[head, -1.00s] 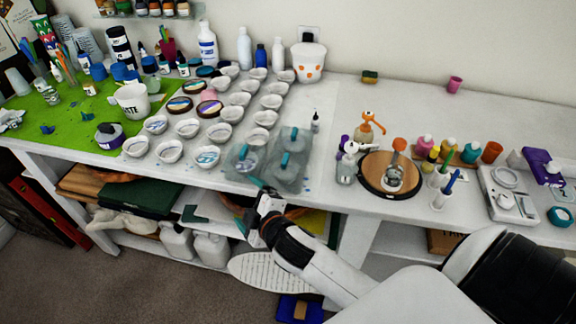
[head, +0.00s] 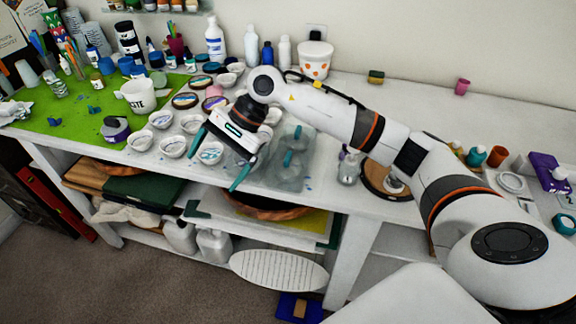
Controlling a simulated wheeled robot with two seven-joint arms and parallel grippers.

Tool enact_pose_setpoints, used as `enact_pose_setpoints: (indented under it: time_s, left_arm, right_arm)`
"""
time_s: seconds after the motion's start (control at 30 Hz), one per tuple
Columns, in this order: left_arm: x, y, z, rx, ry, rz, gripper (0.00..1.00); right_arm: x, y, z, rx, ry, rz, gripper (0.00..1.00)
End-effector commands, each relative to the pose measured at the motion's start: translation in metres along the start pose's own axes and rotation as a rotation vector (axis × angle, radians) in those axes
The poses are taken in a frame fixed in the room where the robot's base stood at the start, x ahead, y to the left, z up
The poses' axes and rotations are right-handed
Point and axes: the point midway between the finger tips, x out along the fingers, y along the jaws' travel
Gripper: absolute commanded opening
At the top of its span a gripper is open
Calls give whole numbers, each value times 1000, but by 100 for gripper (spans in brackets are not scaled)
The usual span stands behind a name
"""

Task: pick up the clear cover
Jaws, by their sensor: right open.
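Clear, grey-tinted covers (head: 283,176) with teal handles sit near the table's front edge, right of the rows of white bowls. In the head view two teal handles show, one behind the other; I cannot tell exactly where one cover ends and another begins. My right gripper (head: 218,160) is open, its teal-tipped fingers spread and pointing down at the left of the covers. A white bowl (head: 210,153) with blue contents shows between the fingertips. The gripper and forearm hide part of the covers and several bowls. My left gripper is not in view.
A white cup (head: 138,97) stands on the green mat (head: 65,122) at the left. A spotted white bucket (head: 315,60) and bottles line the wall. A glass pump bottle (head: 348,170) and a round dark-rimmed board (head: 372,178) stand right of the covers. The back right table is mostly clear.

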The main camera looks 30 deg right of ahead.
Motion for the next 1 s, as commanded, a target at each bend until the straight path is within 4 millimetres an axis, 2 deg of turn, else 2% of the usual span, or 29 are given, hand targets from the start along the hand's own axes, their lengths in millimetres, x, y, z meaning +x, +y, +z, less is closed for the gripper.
enact_pose_setpoints:
  time_s: [0.03,0.13,0.23,0.3,0.37,0.47,0.73,1.0]
  left_arm:
    - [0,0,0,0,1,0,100]
    - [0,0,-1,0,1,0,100]
    - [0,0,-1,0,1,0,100]
    - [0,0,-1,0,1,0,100]
    - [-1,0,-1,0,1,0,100]
    - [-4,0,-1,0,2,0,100]
    - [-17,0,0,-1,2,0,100]
    - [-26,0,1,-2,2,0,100]
  right_arm:
    - [-25,-6,25,-56,-126,-79,95]
    - [-70,-23,63,-122,-316,-239,95]
    - [-109,-36,86,-141,-439,-363,95]
    - [-128,-43,94,-142,-488,-420,95]
    - [-137,-47,98,-141,-511,-451,95]
    - [-136,-53,104,-139,-522,-474,95]
    - [-101,-71,126,-139,-519,-473,95]
    - [-84,-80,137,-140,-519,-471,95]
